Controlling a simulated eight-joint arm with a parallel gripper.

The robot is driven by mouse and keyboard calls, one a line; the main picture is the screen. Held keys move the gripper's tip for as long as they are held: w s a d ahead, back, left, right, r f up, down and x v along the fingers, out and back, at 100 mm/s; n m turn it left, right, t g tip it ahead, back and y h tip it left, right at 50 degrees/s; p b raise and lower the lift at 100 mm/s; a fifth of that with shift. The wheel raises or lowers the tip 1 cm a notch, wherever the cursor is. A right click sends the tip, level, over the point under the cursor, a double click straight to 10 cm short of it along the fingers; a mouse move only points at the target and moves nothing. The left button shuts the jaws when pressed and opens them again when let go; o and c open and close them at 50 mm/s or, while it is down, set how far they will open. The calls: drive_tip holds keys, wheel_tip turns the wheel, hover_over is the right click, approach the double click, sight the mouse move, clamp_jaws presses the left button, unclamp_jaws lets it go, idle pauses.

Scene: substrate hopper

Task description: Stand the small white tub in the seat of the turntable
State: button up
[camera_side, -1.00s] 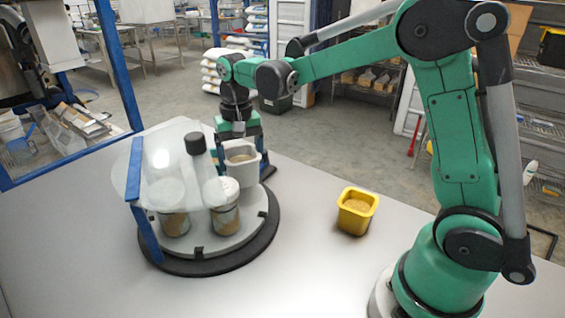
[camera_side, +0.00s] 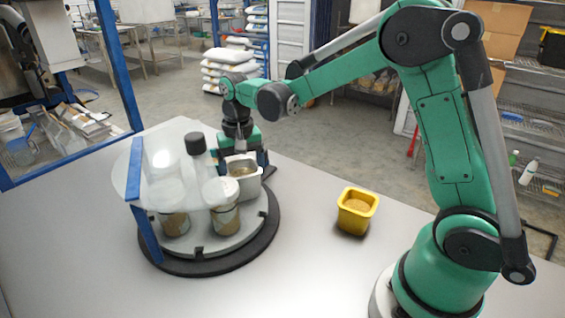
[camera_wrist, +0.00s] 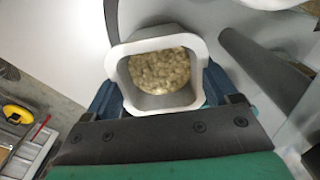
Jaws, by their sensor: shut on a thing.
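The small white tub (camera_side: 245,184) is square, open at the top and part filled with grainy material. It also shows in the wrist view (camera_wrist: 158,47), close up. My gripper (camera_side: 243,165) is shut on it from behind, with a dark blue finger on each side of the tub. The gripper also shows in the wrist view (camera_wrist: 158,92). The tub is upright at the back right part of the turntable (camera_side: 237,246). The seat under it is hidden, and I cannot tell whether the tub touches the turntable.
Two lidded jars (camera_side: 225,217) (camera_side: 174,222) stand on the turntable's front. A clear shield (camera_side: 140,165) on a blue post (camera_side: 146,235) and a dark-capped piece (camera_side: 195,143) rise over them. A yellow tub (camera_side: 357,211) stands on the table to the right. The table around it is clear.

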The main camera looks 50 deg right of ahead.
drive_tip(key=shift+f, duration=0.3)
idle(0.4)
drive_tip(key=o, duration=0.9)
drive_tip(key=shift+c, duration=0.2)
drive_tip(key=shift+r, duration=0.1)
wheel_tip(320, 180, up, 7)
drive_tip(key=shift+r, duration=0.15)
drive_tip(key=s+a+n+t, duration=0.3)
drive_tip(key=s+n+t, duration=0.3)
drive_tip(key=s, duration=0.5)
drive_tip(key=shift+s+f+t, duration=0.2)
drive_tip(key=shift+f+t, duration=0.1)
drive_tip(key=shift+t, duration=0.3)
